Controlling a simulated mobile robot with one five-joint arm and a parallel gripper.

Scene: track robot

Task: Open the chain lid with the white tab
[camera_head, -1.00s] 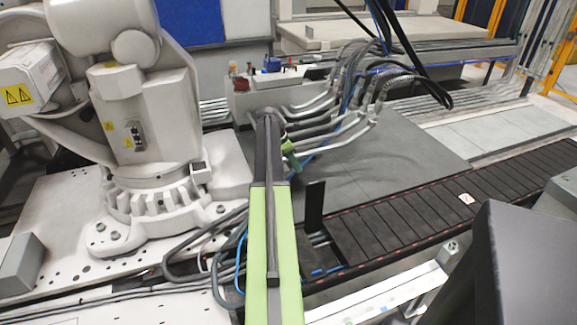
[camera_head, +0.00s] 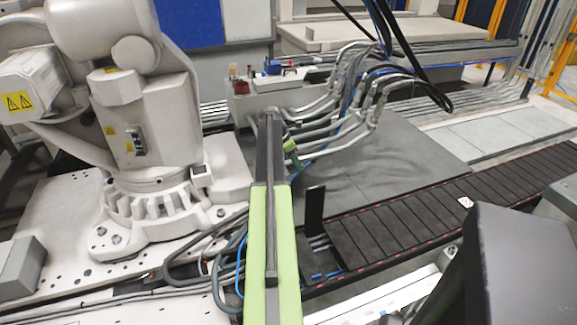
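The black slatted chain cover (camera_head: 400,228) runs from the middle to the right edge. A small white tab (camera_head: 466,202) with a reddish mark lies on one of its lids. One black plate (camera_head: 315,209) stands upright at the chain's near left end, beside an open gap. My green and black arm reaches up the middle of the picture, left of the chain and well apart from the white tab. A small green part shows beside its far end. I cannot make out gripper fingers; the gripper appears hidden beyond the arm.
A large white industrial robot (camera_head: 150,150) stands on a plate at the left. A grey box (camera_head: 270,92) with bundled hoses (camera_head: 340,110) is behind my arm. A dark grey floor plate (camera_head: 390,155) lies behind the chain. A dark block (camera_head: 510,265) fills the lower right.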

